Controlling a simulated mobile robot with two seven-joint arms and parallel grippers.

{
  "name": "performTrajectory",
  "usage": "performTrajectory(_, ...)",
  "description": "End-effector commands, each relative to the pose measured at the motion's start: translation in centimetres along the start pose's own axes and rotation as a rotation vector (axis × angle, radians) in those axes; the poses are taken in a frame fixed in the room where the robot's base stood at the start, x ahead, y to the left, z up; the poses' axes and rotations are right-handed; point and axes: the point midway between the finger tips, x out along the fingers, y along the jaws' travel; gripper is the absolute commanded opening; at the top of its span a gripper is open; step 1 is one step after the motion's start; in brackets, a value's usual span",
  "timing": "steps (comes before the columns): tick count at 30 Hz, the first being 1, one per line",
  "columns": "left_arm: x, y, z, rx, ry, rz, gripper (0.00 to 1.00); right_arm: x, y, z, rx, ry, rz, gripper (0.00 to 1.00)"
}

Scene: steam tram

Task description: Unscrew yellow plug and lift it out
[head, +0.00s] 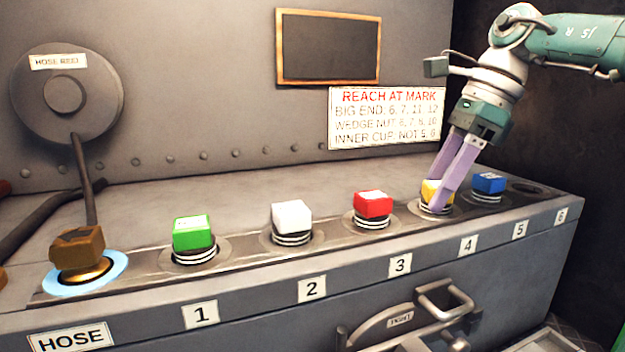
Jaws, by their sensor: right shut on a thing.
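The yellow plug (430,190) sits in the hole above label 4 on the grey bench top. Its threaded lower part shows just above the collar around the hole. My right gripper (440,188) comes down from the upper right, and its two purple fingers are shut on the yellow plug's head, hiding part of it. The plug looks about upright. My left gripper is not in view.
A red plug (373,204) and a blue plug (489,183) stand close on either side. A white plug (291,217), a green plug (193,233) and a brown hose fitting (78,248) are farther left. Hole 6 (527,188) is empty. A sign (387,117) hangs behind.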

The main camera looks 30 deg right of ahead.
Motion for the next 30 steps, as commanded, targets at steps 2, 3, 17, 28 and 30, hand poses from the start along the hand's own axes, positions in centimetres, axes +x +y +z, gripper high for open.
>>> performTrajectory(2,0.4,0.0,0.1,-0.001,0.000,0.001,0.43,0.1,-0.1,0.0,-0.034,-0.002,0.013,0.00)
performTrajectory(3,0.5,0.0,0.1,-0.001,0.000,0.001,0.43,0.1,0.0,0.0,-0.049,-0.002,0.020,0.00)
performTrajectory(17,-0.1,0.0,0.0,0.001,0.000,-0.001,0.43,-0.6,0.0,0.3,-0.063,-0.003,0.023,0.00)
performTrajectory(28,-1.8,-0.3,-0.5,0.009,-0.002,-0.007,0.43,-2.5,0.0,1.1,-0.062,-0.002,0.023,0.00)
performTrajectory(30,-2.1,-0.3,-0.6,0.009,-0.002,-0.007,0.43,-2.8,0.0,1.2,-0.062,-0.002,0.023,0.00)
